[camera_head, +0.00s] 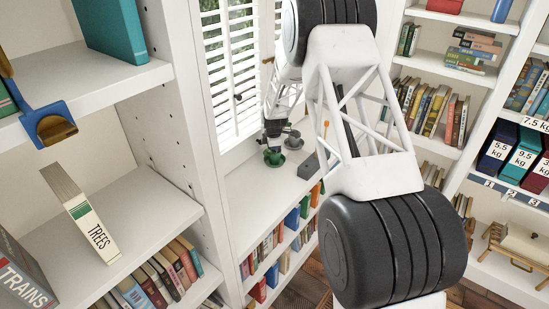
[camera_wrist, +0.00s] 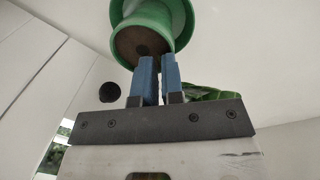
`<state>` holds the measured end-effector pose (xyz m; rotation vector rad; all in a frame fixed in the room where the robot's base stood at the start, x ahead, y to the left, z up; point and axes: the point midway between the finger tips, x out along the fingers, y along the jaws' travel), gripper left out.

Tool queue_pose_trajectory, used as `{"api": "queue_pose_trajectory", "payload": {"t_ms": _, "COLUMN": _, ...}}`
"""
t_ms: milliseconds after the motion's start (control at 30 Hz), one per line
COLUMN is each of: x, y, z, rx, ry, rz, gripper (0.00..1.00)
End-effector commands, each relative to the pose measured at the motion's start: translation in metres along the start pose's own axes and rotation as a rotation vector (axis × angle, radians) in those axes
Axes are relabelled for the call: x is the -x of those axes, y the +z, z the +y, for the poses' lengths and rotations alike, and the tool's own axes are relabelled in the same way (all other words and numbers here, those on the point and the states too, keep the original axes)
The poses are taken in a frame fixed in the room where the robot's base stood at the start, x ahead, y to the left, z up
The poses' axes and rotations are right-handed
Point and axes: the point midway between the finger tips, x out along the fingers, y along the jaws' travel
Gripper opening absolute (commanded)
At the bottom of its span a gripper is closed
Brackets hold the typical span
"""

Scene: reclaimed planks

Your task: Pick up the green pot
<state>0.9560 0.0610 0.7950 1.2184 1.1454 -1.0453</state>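The green pot (camera_head: 274,158) stands on the white ledge below the window in the head view, right under my gripper (camera_head: 272,143). In the wrist view the green pot (camera_wrist: 126,48) shows a brown round face inside a green rim, with a wider green part behind it. My gripper (camera_wrist: 158,66) has two blue fingers close together with a narrow gap, their tips overlapping the pot's near edge. I cannot tell whether the pot's wall is between the fingers or whether they press on it.
Grey pots (camera_head: 293,140) stand just behind and right of the green pot. A grey block (camera_head: 308,167) lies further right on the ledge. White blinds (camera_head: 230,75) are close behind. A tall white bookcase (camera_head: 190,130) borders the left. Green leaves (camera_wrist: 208,94) show beside the fingers.

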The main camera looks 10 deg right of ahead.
Motion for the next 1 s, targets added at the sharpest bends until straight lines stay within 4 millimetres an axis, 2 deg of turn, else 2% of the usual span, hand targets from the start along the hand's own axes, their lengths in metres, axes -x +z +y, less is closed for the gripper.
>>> {"api": "queue_pose_trajectory", "payload": {"t_ms": 667, "x": 0.004, "y": 0.0, "z": 0.001, "rx": 0.0, "ry": 0.001, "rz": 0.0, "gripper": 0.0}}
{"api": "queue_pose_trajectory", "payload": {"t_ms": 867, "x": 0.016, "y": 0.0, "z": 0.003, "rx": 0.0, "ry": 0.001, "rz": 0.0, "gripper": 0.0}}
{"api": "queue_pose_trajectory", "payload": {"t_ms": 1000, "x": 0.034, "y": 0.0, "z": 0.005, "rx": 0.0, "ry": 0.003, "rz": 0.0, "gripper": 0.0}}
